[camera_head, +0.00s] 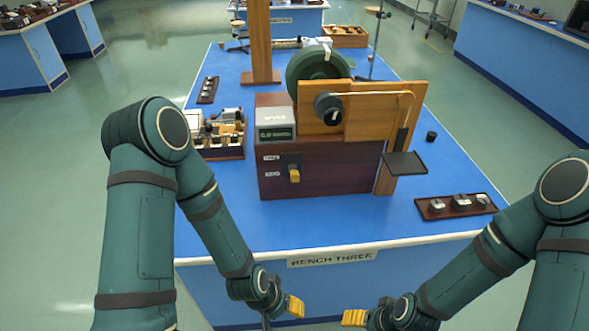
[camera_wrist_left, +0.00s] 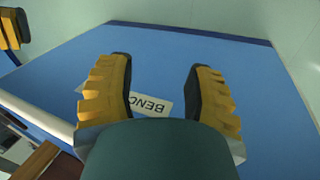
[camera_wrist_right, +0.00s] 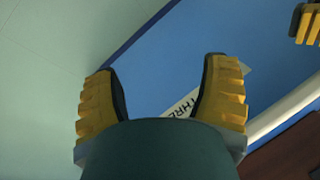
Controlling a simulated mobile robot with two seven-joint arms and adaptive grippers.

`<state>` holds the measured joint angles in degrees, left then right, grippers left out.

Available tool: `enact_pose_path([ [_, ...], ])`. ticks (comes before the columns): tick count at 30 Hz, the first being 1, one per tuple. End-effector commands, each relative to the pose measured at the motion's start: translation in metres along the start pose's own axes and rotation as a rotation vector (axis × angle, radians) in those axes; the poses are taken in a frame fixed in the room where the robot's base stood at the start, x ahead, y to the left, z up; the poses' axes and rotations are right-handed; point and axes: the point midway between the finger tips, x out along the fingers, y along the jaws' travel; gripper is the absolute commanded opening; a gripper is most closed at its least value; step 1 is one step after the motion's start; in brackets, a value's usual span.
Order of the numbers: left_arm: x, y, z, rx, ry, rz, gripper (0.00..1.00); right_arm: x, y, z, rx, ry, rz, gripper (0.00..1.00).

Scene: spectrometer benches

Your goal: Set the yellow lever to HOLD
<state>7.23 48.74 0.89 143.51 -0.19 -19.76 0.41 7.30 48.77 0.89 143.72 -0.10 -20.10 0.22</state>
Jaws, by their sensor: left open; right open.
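The yellow lever (camera_head: 294,175) is a small knob on the front of a dark red-brown box (camera_head: 335,180) on the bench. Two small labels stand to its left, one above the other; the lever sits near the lower one, and their text is too small to read surely. My left gripper (camera_head: 284,306) is below the bench's front edge, apart from the box; the left wrist view shows its yellow fingers (camera_wrist_left: 158,95) open and empty. My right gripper (camera_head: 362,317) is also low before the bench; its fingers (camera_wrist_right: 160,95) are open and empty in the right wrist view.
The blue bench (camera_head: 330,225) bears a BENCH THREE sign (camera_head: 332,259). A wooden tray of instruments (camera_head: 225,150) stands left of the box, a small dark tray (camera_head: 420,209) at right, and a dark plate (camera_head: 405,164) juts out right. The bench top before the box is clear.

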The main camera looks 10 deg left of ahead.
Motion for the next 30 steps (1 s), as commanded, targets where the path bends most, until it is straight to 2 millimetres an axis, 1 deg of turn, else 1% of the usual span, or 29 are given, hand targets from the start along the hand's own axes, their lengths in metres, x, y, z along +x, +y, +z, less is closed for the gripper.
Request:
enact_pose_path([
  [1,-0.003,0.003,-0.005,0.002,0.002,0.002,0.3,-0.003,-0.001,-0.001,0.0,0.001,0.0,0.74],
  [2,-0.004,0.004,-0.009,0.003,0.002,0.003,0.2,-0.005,-0.002,-0.001,0.0,0.001,0.0,0.74],
  [3,-0.008,0.008,-0.016,0.004,0.0,0.005,0.06,-0.009,-0.003,-0.002,0.001,0.002,0.0,0.74],
  [4,-0.011,0.011,-0.023,0.005,0.0,0.007,0.0,-0.012,-0.004,-0.002,0.001,0.003,0.0,0.74],
  [5,-0.016,0.015,-0.03,0.006,-0.003,0.009,0.0,-0.016,-0.006,-0.003,0.002,0.005,-0.001,0.74],
  [8,-0.035,0.032,-0.063,0.01,-0.015,0.008,0.0,-0.032,-0.012,-0.006,0.003,0.01,-0.001,0.74],
  [9,-0.044,0.039,-0.078,0.013,-0.021,0.005,0.0,-0.039,-0.014,-0.008,0.004,0.013,-0.002,0.74],
  [11,-0.06,0.05,-0.099,0.014,-0.029,-0.006,0.0,-0.049,-0.018,-0.01,0.005,0.016,-0.002,0.74],
  [12,-0.07,0.056,-0.113,0.014,-0.034,-0.015,0.0,-0.055,-0.02,-0.011,0.006,0.019,-0.003,0.74],
  [14,-0.088,0.065,-0.133,0.014,-0.039,-0.034,0.0,-0.064,-0.023,-0.013,0.007,0.022,-0.003,0.74],
  [15,-0.1,0.072,-0.147,0.014,-0.04,-0.048,0.0,-0.07,-0.025,-0.015,0.008,0.025,-0.003,0.74],
  [17,-0.12,0.081,-0.166,0.01,-0.042,-0.073,0.0,-0.078,-0.028,-0.017,0.009,0.028,-0.004,0.74],
  [18,-0.135,0.087,-0.179,0.005,-0.04,-0.091,0.0,-0.084,-0.03,-0.018,0.01,0.03,-0.004,0.74],
  [20,-0.158,0.096,-0.198,-0.001,-0.036,-0.122,0.0,-0.093,-0.033,-0.02,0.011,0.034,-0.004,0.74],
  [21,-0.175,0.102,-0.21,-0.008,-0.032,-0.144,0.0,-0.099,-0.035,-0.021,0.012,0.036,-0.005,0.74],
  [23,-0.203,0.112,-0.229,-0.022,-0.022,-0.181,0.0,-0.108,-0.038,-0.023,0.014,0.039,-0.005,0.74],
  [24,-0.222,0.118,-0.241,-0.033,-0.014,-0.207,0.0,-0.115,-0.04,-0.025,0.015,0.042,-0.005,0.74],
  [27,-0.27,0.132,-0.266,-0.067,0.01,-0.271,0.0,-0.129,-0.045,-0.028,0.017,0.047,-0.006,0.74],
  [30,-0.305,0.141,-0.282,-0.101,0.032,-0.319,0.0,-0.137,-0.048,-0.03,0.019,0.051,-0.006,0.74],
])
